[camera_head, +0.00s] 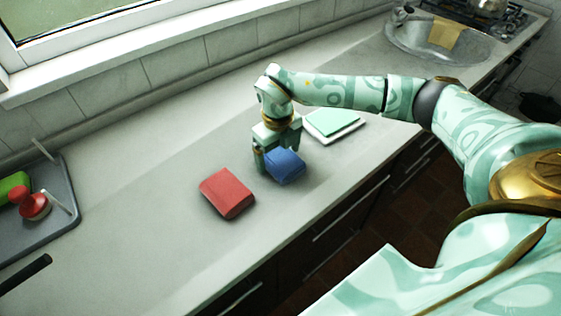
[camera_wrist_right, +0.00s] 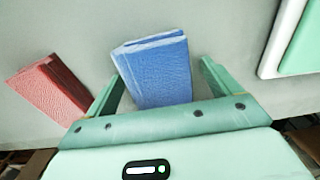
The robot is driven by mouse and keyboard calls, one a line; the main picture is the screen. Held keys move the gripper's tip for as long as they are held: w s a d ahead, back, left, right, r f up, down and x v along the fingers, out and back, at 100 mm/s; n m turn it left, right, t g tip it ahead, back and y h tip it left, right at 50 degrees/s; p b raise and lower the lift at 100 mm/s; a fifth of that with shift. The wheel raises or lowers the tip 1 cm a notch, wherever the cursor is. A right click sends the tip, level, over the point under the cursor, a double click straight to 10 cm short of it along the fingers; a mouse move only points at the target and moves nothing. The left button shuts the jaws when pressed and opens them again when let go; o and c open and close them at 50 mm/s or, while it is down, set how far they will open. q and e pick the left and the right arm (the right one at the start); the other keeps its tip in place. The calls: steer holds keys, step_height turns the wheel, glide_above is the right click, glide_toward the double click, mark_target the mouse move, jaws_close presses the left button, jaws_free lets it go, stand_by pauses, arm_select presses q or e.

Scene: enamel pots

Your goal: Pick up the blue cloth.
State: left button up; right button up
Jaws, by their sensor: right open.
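The blue cloth (camera_head: 287,167) is a folded block on the counter, right of the red cloth (camera_head: 227,192). My right gripper (camera_head: 274,162) is at the blue cloth, pointing down, its fingers apart. In the right wrist view the blue cloth (camera_wrist_right: 157,72) lies between the two open fingers of my right gripper (camera_wrist_right: 157,82), with a gap on the right side. The left finger looks close to the cloth; I cannot tell whether it touches. The cloth's lower end is hidden by the gripper body. My left gripper is not in view.
The red cloth (camera_wrist_right: 50,90) lies just left of the gripper. A pale green item sits on a white board (camera_head: 345,133) behind it to the right. A grey tray (camera_head: 65,195) holds red and green items at left. A sink (camera_head: 400,42) is far right.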

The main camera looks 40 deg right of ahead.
mark_target(279, 154)
steer(key=shift+r, duration=0.1)
steer(key=c, duration=1.1)
step_height(279, 154, up, 4)
steer(key=shift+s+p, duration=0.1)
steer(key=shift+p, duration=0.7)
steer(key=s+r+p, duration=0.1)
steer(key=s+r, duration=0.2)
steer(key=r, duration=0.1)
steer(key=shift+s+r+p, duration=0.2)
steer(key=shift+s+p, duration=0.15)
steer(key=s+r, duration=0.1)
steer(key=s, duration=0.2)
steer(key=s+r+p, duration=0.1)
steer(key=s+r, duration=0.1)
steer(key=s, duration=0.1)
steer(key=s+r, duration=0.1)
steer(key=s, duration=0.3)
steer(key=shift+s+a+r, duration=0.1)
steer(key=shift+a+r, duration=0.15)
steer(key=shift+r, duration=0.1)
steer(key=shift+o, duration=0.7)
